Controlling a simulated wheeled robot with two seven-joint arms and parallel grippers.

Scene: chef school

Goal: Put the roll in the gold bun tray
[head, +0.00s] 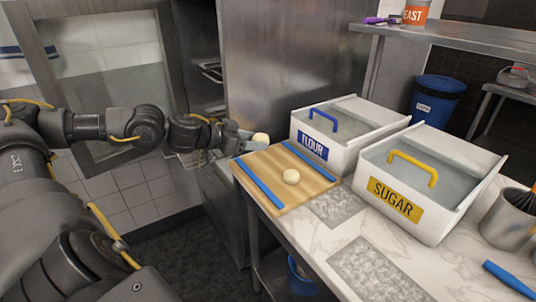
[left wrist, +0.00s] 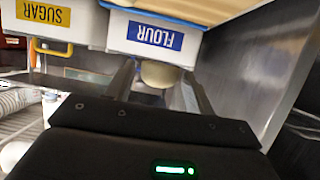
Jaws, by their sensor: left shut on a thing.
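My left gripper (head: 246,137) is at the far left end of the counter, beside the wooden board. It is shut on a pale round roll (head: 261,138). In the left wrist view, the roll (left wrist: 160,73) sits between the two fingers of the left gripper (left wrist: 160,84). I cannot make out a gold bun tray in either view. My right gripper is out of view.
A flour bin (head: 344,152) and a sugar bin (head: 397,211) stand on the counter. A metal pot (head: 508,222) is at the right. A tall steel cabinet (head: 275,60) rises behind the gripper. An open rack (head: 203,60) is left of it.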

